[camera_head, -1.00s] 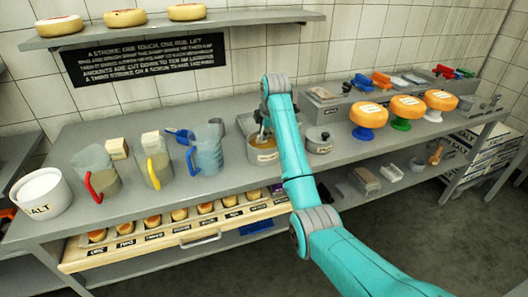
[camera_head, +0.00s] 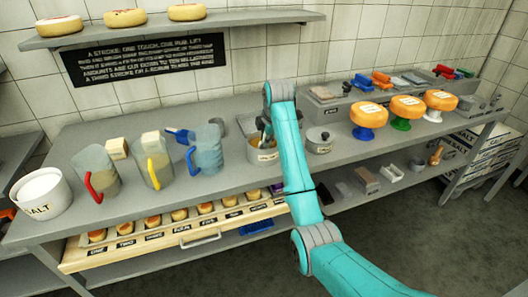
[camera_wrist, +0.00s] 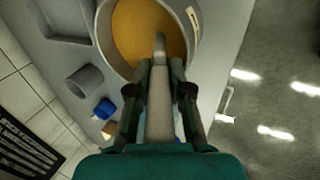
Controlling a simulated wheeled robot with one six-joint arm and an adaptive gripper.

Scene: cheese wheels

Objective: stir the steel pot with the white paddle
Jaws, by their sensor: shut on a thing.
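The steel pot (camera_head: 262,157) stands on the table behind my arm, with a pale label on its front. In the wrist view the pot (camera_wrist: 104,38) is open and holds orange-yellow liquid (camera_wrist: 135,35). My gripper (camera_wrist: 160,75) is shut on the white paddle (camera_wrist: 159,120), whose shaft runs between the fingers. The paddle's far end overlaps the liquid inside the rim; I cannot tell how deep it reaches. In the head view my gripper (camera_head: 264,132) is over the pot, partly hidden by my arm.
Clear jugs with red (camera_head: 93,188), yellow (camera_head: 153,172) and blue (camera_head: 191,160) handles stand left of the pot. Orange cheese wheels on coloured stands (camera_head: 368,115) are farther right. A salt tub (camera_head: 40,192) stands far left.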

